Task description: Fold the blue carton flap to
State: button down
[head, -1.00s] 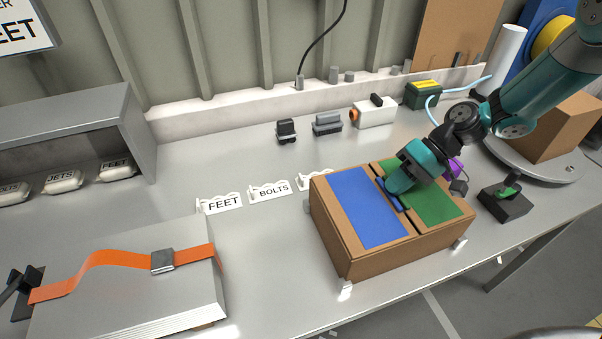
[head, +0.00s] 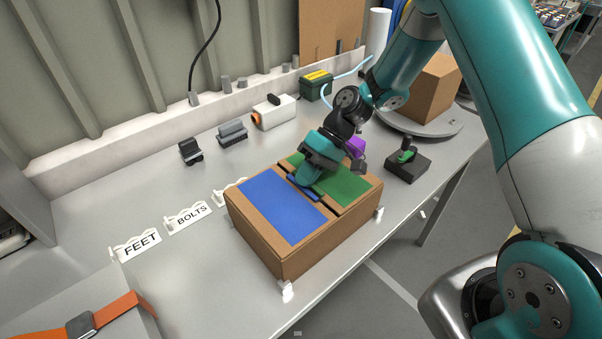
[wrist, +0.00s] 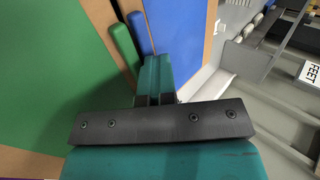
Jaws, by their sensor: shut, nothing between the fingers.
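The brown carton (head: 335,238) sits on the steel bench with its top panels lying about flat. The blue flap (head: 282,210) covers the left part of the top, and the green flap (head: 348,187) covers the right part. A blue tab (head: 303,188) shows at the gap between them; the wrist view shows this blue tab (wrist: 140,32) beside a green tab (wrist: 124,45). My gripper (head: 300,181) is shut and empty, tilted down over the gap near the tabs. Its teal fingers (wrist: 154,77) hide part of the gap; contact cannot be told.
White FEET (head: 137,246) and BOLTS (head: 187,217) label holders stand left of the carton. A black joystick box (head: 408,165) is to its right. A grey case with an orange strap (head: 125,305) lies front left. A turntable holds a brown box (head: 432,88) at the back right.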

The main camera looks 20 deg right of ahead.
jog(key=shift+s+a+p, duration=0.25)
jog(key=shift+s+p, duration=0.1)
jog(key=shift+s, duration=0.05)
jog(key=r+p, duration=0.2)
jog(key=r, duration=0.1)
jog(key=a+r+p, duration=0.1)
jog(key=shift+w+r+p, duration=0.3)
jog(key=shift+r+p, duration=0.1)
jog(key=d, duration=0.1)
jog(key=w+d+b, duration=0.1)
jog(key=d, duration=0.1)
jog(key=d+r+b, duration=0.1)
jog(key=d, duration=0.1)
jog(key=shift+w+r, duration=0.1)
jog(key=shift+w, duration=0.1)
jog(key=b+v, duration=0.1)
jog(key=v, duration=0.5)
jog(key=shift+w, duration=0.1)
jog(key=s+a+r+n+t+h+b, duration=0.1)
jog(key=s+a+r+n+h, duration=0.15)
jog(key=s+a+r, duration=0.8)
jog(key=s+t+h, duration=0.2)
jog(key=s, duration=1.2)
jog(key=shift+s, duration=0.25)
